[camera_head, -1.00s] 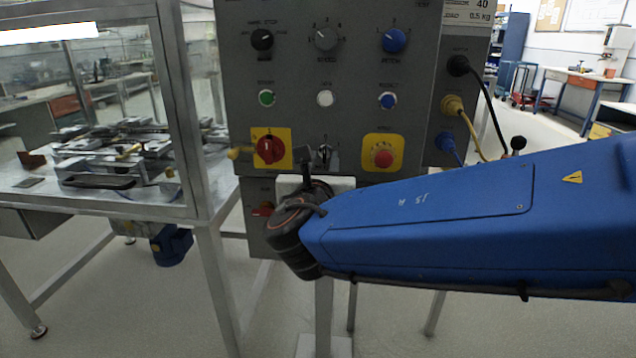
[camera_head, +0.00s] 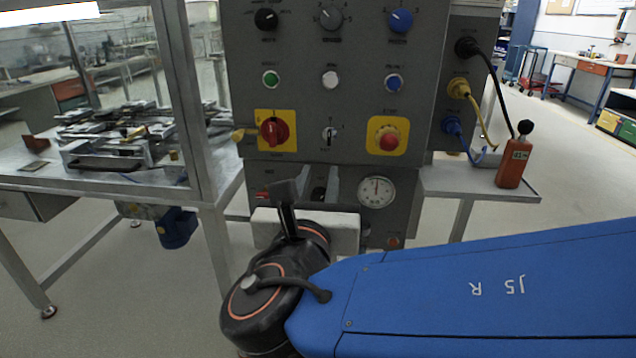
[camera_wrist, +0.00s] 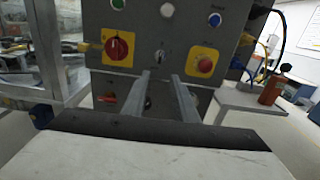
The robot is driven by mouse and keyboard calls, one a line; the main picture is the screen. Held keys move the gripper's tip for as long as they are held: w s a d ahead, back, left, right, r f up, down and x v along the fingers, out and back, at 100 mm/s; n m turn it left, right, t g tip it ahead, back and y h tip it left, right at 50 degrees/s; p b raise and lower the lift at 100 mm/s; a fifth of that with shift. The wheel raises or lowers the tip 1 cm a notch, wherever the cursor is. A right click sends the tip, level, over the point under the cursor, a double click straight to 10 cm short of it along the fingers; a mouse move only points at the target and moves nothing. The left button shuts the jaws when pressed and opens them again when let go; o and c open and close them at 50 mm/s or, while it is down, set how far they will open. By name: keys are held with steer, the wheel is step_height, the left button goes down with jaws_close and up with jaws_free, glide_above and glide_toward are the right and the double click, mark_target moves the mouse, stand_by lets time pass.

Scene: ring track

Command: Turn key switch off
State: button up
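The key switch (camera_head: 329,134) is a small silver switch on the grey control panel, between a red rotary switch on a yellow plate and a red emergency button. It also shows in the wrist view (camera_wrist: 160,56), its lever looking roughly upright. My gripper (camera_wrist: 161,76) is open, its two silver fingers apart with nothing between them. The fingertips lie below the key switch in the picture and do not touch it. In the head view my gripper (camera_head: 305,175) is partly hidden behind my wrist.
The red rotary switch (camera_head: 273,132) and the emergency button (camera_head: 388,140) flank the key switch closely. A pressure gauge (camera_head: 376,191) sits lower on the panel. An orange device (camera_head: 513,162) stands on a side shelf. A glazed metal-framed bench (camera_head: 190,100) stands left.

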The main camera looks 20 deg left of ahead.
steer(key=shift+s+d, duration=0.15)
steer(key=shift+s, duration=0.5)
steer(key=w+d+f+m+g+h, duration=0.25)
steer(key=d+m, duration=0.25)
steer(key=d, duration=0.4)
steer(key=w+d+f+m+g+h, duration=0.2)
steer(key=w+d+f+m+h, duration=0.15)
steer(key=d, duration=0.65)
steer(key=w+d+f+m+g+h, duration=0.2)
steer(key=w+d+f+m+h, duration=0.15)
steer(key=d+m, duration=0.4)
steer(key=s+d+f+m+g+y, duration=0.2)
steer(key=s+d+f+m, duration=0.4)
steer(key=d+m, duration=0.3)
steer(key=s+d+f+m+g+y, duration=0.3)
steer(key=s+d+m, duration=0.4)
steer(key=d+m, duration=0.3)
steer(key=shift+s+d+f+m+g, duration=0.35)
steer(key=shift+f+m+g, duration=0.2)
steer(key=shift+f+m, duration=1.1)
steer(key=shift+r+m, duration=0.25)
steer(key=shift+r, duration=0.05)
